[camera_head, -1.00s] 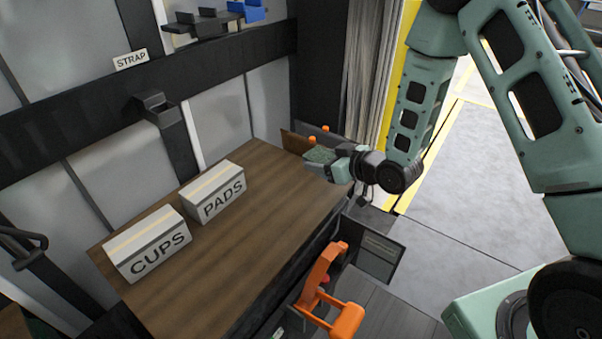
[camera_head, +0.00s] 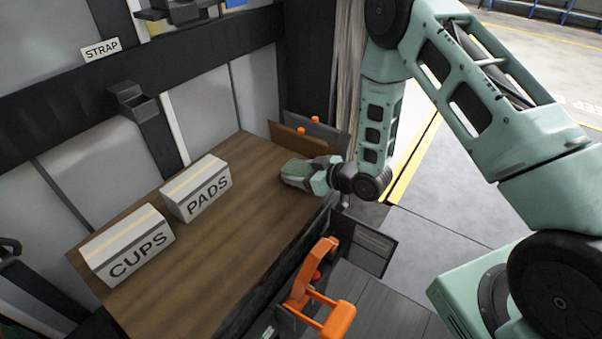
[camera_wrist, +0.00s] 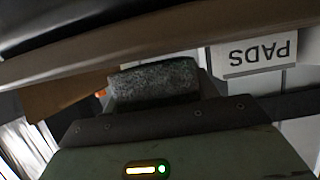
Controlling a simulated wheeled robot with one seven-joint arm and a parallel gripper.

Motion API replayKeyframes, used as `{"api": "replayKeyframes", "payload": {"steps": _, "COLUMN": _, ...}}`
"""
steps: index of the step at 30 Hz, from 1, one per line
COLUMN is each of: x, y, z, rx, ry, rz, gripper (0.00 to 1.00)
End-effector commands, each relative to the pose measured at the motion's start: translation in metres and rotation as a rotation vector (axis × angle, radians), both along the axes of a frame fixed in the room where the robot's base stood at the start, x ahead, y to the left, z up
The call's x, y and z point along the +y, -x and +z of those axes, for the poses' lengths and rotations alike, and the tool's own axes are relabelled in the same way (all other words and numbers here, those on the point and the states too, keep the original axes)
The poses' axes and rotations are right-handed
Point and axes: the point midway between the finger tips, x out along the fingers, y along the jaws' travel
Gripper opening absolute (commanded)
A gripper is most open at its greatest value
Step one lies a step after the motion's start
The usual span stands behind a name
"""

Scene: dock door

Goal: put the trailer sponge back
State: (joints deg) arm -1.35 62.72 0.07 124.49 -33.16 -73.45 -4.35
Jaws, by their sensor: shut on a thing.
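My gripper (camera_head: 308,178) is over the far right end of the brown wooden surface (camera_head: 225,232), pointing left. It is shut on the sponge (camera_head: 300,168), a rough grey-green block that shows between the fingers. In the wrist view the sponge (camera_wrist: 154,82) fills the space between the jaws. The fingers hide part of it in the head view. I cannot tell whether the sponge touches the wood.
A box marked PADS (camera_head: 196,187) and a box marked CUPS (camera_head: 127,243) stand on the wood to the left. Brown and dark upright panels (camera_head: 300,140) with orange knobs stand behind my gripper. An orange handle (camera_head: 318,275) rises at the front.

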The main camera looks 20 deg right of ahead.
Motion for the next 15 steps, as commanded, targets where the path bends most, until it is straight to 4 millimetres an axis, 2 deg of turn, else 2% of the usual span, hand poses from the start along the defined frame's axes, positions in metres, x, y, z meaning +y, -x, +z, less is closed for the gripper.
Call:
{"api": "replayKeyframes", "payload": {"steps": 13, "x": 0.0000, "y": 0.0000, "z": -0.0084, "rx": -0.001, "ry": -0.001, "rz": 0.000, "gripper": 0.37}}
{"api": "replayKeyframes", "payload": {"steps": 14, "x": 0.0001, "y": -0.0001, "z": -0.0068, "rx": -0.001, "ry": -0.001, "rz": 0.000, "gripper": 0.66}}
{"api": "replayKeyframes", "payload": {"steps": 15, "x": 0.0000, "y": 0.0000, "z": -0.0064, "rx": -0.001, "ry": -0.001, "rz": 0.000, "gripper": 0.78}}
